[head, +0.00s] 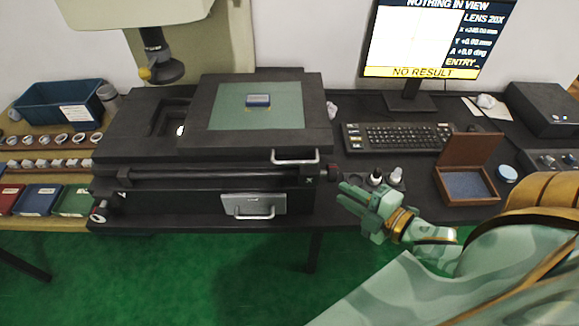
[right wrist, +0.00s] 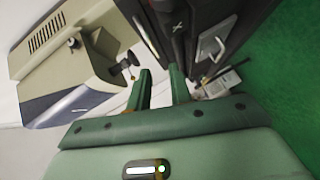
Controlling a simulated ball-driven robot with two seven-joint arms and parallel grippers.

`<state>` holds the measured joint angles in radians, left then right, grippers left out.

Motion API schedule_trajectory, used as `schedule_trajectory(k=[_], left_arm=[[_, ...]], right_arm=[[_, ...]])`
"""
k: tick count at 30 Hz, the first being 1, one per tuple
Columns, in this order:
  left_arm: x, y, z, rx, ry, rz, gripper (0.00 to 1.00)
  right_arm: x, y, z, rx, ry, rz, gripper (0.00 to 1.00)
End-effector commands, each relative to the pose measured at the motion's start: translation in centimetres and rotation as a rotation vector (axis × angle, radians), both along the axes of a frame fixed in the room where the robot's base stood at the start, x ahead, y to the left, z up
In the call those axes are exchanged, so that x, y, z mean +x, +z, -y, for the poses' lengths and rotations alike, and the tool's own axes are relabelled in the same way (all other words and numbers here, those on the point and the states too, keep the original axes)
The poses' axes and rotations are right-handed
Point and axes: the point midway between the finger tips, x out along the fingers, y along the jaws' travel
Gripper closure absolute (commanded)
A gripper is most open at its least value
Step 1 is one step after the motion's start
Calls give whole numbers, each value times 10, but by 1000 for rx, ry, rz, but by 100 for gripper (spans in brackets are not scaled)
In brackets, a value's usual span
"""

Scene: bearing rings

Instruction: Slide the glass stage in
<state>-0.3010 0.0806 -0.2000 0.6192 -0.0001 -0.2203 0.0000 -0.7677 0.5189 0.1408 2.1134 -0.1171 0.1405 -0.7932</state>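The glass stage (head: 225,122) is a greenish pane in a thick dark frame, on top of the black measuring machine. It sits to the right of the lens (head: 155,55), not under it. A silver handle (head: 295,157) is on the frame's front right edge. My right gripper (head: 345,192) is right of and below this handle, apart from it. In the right wrist view its fingers (right wrist: 160,78) stand apart with nothing between them. My left gripper is not in view.
A drawer with a handle (head: 252,206) is in the machine's front. Small bottles (head: 385,177) and an open wooden box (head: 465,186) stand right of the machine, near my right arm. A keyboard (head: 397,137) and monitor (head: 425,40) are behind. Rings and trays lie left.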

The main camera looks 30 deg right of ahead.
Motion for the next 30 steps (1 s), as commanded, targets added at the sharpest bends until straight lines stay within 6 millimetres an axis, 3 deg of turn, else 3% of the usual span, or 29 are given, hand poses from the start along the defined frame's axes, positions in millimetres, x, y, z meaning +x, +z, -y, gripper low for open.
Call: schedule_trajectory(k=[1, 8, 21, 30], left_arm=[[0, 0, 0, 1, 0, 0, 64], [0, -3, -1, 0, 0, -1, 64], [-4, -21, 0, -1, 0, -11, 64], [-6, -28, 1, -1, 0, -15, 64]], right_arm=[[2, 14, -8, -39, 28, 49, 79], [17, 11, -12, -114, 46, 79, 79], [119, -6, -37, -112, 44, 77, 79], [156, -11, -47, -111, 45, 73, 79]])
